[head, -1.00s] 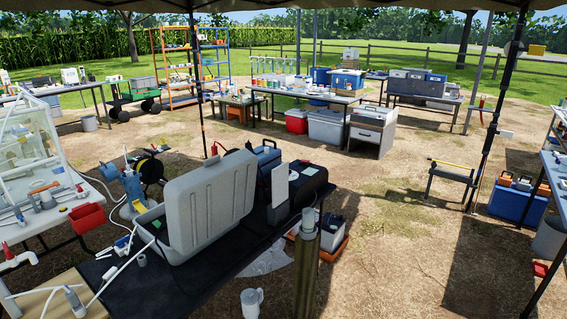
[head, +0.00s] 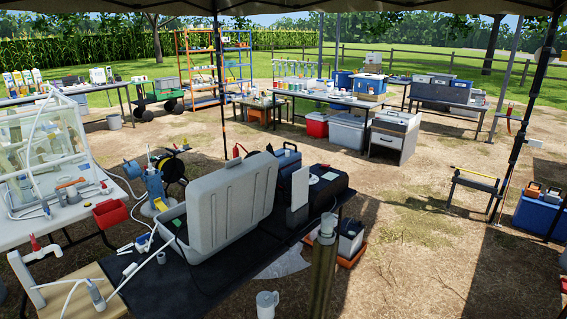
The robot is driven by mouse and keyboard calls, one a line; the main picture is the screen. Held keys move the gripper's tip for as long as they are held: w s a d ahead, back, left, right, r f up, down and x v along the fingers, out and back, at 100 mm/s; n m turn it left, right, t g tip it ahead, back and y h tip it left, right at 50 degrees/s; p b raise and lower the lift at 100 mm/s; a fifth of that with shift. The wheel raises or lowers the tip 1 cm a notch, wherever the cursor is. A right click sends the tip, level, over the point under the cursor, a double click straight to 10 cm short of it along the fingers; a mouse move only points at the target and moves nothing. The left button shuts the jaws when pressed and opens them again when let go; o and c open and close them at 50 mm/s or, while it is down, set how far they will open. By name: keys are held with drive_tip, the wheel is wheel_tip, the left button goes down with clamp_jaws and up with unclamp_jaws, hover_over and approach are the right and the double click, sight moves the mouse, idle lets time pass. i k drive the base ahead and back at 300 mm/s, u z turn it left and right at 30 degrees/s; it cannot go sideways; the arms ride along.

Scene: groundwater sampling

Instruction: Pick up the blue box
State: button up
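Several blue boxes are in view, and I cannot tell which one the task means. A blue box with orange-topped items on it (head: 537,217) stands on the ground at the right edge. A blue box with a pale top (head: 369,85) stands on the back table, with another blue container (head: 343,78) to its left. A dark blue case with a handle (head: 288,158) stands on the near table behind the open grey case, partly hidden by it. My gripper is not in view.
The near black-topped table (head: 205,279) holds an open grey case (head: 228,212). A tent pole (head: 516,135) stands at the right, beside a low stand (head: 473,186). Bare ground (head: 410,215) lies open at centre right. A red bin (head: 110,213) is at the left.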

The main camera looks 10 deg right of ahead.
sight(288, 165)
drive_tip(key=i, duration=0.85)
drive_tip(key=u, duration=1.3)
drive_tip(key=k, duration=0.1)
drive_tip(key=z, duration=3.1)
drive_tip(key=i, duration=0.3)
drive_tip(key=u, duration=0.15)
